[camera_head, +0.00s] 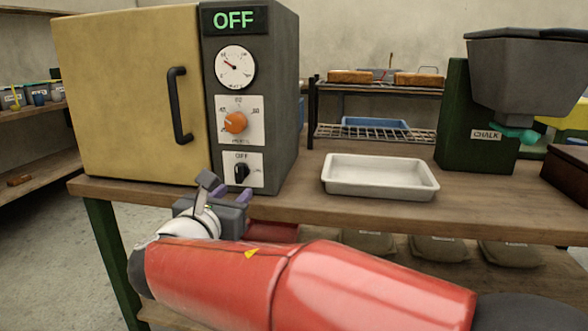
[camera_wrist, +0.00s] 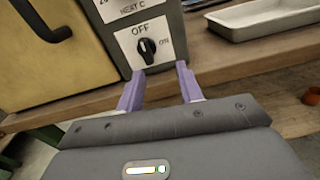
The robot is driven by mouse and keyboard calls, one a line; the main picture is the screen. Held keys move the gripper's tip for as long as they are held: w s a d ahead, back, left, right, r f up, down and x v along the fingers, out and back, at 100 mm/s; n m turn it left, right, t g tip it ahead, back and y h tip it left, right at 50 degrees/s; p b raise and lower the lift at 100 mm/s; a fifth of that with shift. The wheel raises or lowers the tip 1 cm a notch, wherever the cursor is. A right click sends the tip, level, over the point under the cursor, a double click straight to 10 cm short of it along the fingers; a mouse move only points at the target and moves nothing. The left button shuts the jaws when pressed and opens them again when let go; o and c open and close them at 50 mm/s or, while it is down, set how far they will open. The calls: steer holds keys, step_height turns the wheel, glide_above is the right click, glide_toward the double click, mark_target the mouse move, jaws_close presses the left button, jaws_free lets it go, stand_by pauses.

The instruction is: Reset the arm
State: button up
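My gripper (camera_head: 232,194) is in front of the workbench edge, just below the oven's control panel. In the wrist view my gripper (camera_wrist: 160,84) shows two purple fingers spread apart with nothing between them. It is open and empty. The black OFF/ON knob (camera_head: 241,172) lies just beyond the fingertips; it also shows in the wrist view (camera_wrist: 147,46). A gap between fingers and knob is hard to judge. My red arm crosses the lower part of the head view.
The oven (camera_head: 140,95) has a shut tan door and a display (camera_head: 234,19) reading OFF. A white tray (camera_head: 380,190) stands on the workbench (camera_head: 300,208) to the right. A wire rack (camera_head: 375,133) and a green hopper machine (camera_head: 455,120) stand behind. Sacks (camera_head: 437,248) lie below.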

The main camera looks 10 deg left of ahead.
steer(key=s+d+f+m+g+h, duration=0.1)
steer(key=s+d+f+m+g, duration=0.15)
steer(key=d+m, duration=0.45)
steer(key=s+d+f+m+g+h, duration=0.1)
steer(key=s+d+f+m+g, duration=0.2)
steer(key=d, duration=0.8)
steer(key=s+d+f+m+g+h, duration=0.1)
steer(key=d+f+m+g+h, duration=0.15)
steer(key=d+m, duration=0.55)
steer(key=s+d+f+m+g+y, duration=0.2)
steer(key=s+d+f+m+y, duration=0.1)
steer(key=s+m, duration=0.4)
steer(key=s+d+f+m+g+y, duration=0.1)
steer(key=s+d+f+m+y, duration=0.2)
steer(key=s+f+m, duration=0.3)
steer(key=s+d+m, duration=0.1)
steer(key=m, duration=0.2)
steer(key=shift+s+g+y, duration=0.15)
steer(key=shift+g+y, duration=0.2)
steer(key=shift+g, duration=0.05)
